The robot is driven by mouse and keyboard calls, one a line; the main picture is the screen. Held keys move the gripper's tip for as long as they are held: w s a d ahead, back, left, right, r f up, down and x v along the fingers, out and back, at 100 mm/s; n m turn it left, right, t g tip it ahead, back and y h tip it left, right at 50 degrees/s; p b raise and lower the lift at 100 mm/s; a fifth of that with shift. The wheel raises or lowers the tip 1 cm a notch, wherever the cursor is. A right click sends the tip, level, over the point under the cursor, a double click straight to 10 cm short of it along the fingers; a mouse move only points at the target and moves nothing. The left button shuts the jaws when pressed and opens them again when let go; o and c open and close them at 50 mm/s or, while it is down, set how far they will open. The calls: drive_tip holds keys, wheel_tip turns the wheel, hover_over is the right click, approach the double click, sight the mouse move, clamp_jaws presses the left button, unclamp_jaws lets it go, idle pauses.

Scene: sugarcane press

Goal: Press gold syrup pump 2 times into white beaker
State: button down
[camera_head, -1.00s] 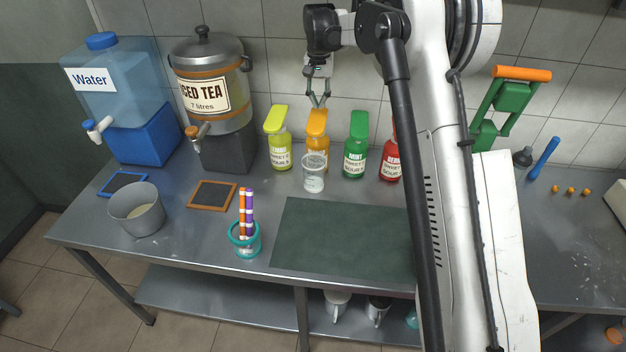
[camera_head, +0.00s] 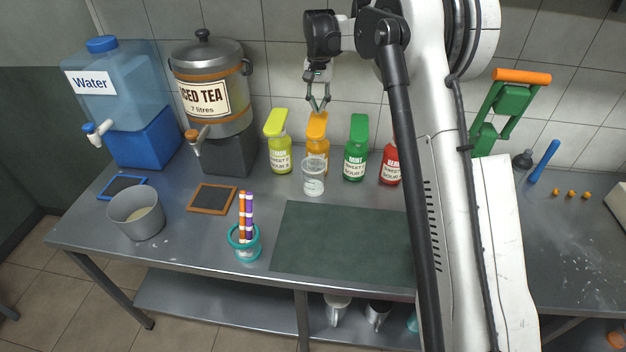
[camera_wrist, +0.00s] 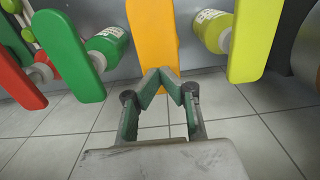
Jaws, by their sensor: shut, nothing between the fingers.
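The gold syrup bottle with its orange-gold pump head (camera_head: 317,126) stands at the back of the table, in the row of bottles. The white beaker (camera_head: 314,184), a small pale cup, stands upright just in front of it and hides its lower part. My gripper (camera_head: 318,112) points down, shut and empty, at the top of the gold pump head. In the wrist view the gripper's fingertips (camera_wrist: 160,72) meet in front of the long gold pump head (camera_wrist: 152,35). I cannot tell whether they touch it.
A yellow-green bottle (camera_head: 279,155) stands left of the gold one; green (camera_head: 355,160) and red (camera_head: 389,168) bottles stand right. An iced tea dispenser (camera_head: 211,115) and water dispenser (camera_head: 130,90) are farther left.

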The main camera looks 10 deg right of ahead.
sight(318, 119)
drive_tip(key=shift+f, duration=0.25)
idle(0.4)
drive_tip(key=shift+f+b, duration=1.7)
drive_tip(key=shift+f, duration=0.7)
drive_tip(key=shift+r, duration=0.15)
drive_tip(key=shift+r+p, duration=1.15)
drive_tip(key=shift+r, duration=1.35)
drive_tip(key=shift+f, duration=0.2)
